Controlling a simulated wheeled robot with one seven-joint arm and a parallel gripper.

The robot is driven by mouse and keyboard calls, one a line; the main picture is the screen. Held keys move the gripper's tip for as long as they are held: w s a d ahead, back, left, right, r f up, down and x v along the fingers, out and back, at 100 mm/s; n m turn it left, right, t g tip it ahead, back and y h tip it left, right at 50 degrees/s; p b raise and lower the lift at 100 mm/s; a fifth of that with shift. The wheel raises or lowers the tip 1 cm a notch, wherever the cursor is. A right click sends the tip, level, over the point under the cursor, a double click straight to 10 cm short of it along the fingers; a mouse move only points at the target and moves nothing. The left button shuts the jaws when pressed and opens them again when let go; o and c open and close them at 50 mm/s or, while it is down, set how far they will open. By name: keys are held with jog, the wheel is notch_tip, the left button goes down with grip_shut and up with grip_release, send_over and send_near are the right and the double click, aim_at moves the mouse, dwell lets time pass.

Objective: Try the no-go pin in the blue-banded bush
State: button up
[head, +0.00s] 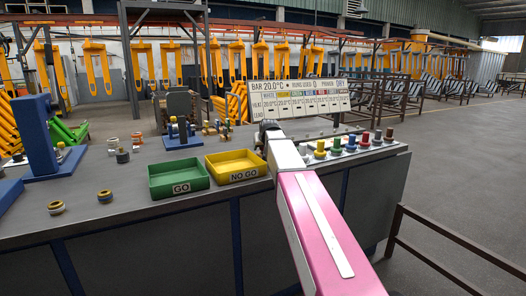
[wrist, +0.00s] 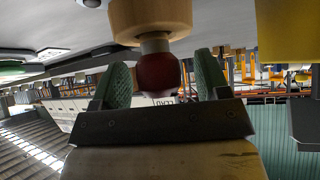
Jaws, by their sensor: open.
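My gripper (wrist: 165,88) is open in the wrist view, with a green-padded finger on each side. Between the fingers is the dark red round end (wrist: 158,74) of a pin-like piece with a grey neck and a broad tan body (wrist: 150,15). Whether the pads touch it I cannot tell. In the head view my pink arm reaches over the bench and its end is small and partly hidden. I cannot tell which bush has the blue band.
A green GO tray (head: 152,195) and a yellow NO GO tray (head: 262,175) sit mid-bench, looking empty. Small bushes (head: 55,208) stand at the front left, near a blue press-like stand (head: 38,130). A label board (head: 330,98) stands behind. A brown rail (head: 450,235) is at right.

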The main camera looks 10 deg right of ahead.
jog(key=c, duration=1)
jog(key=shift+c, duration=0.4)
jog(key=shift+r, duration=0.2)
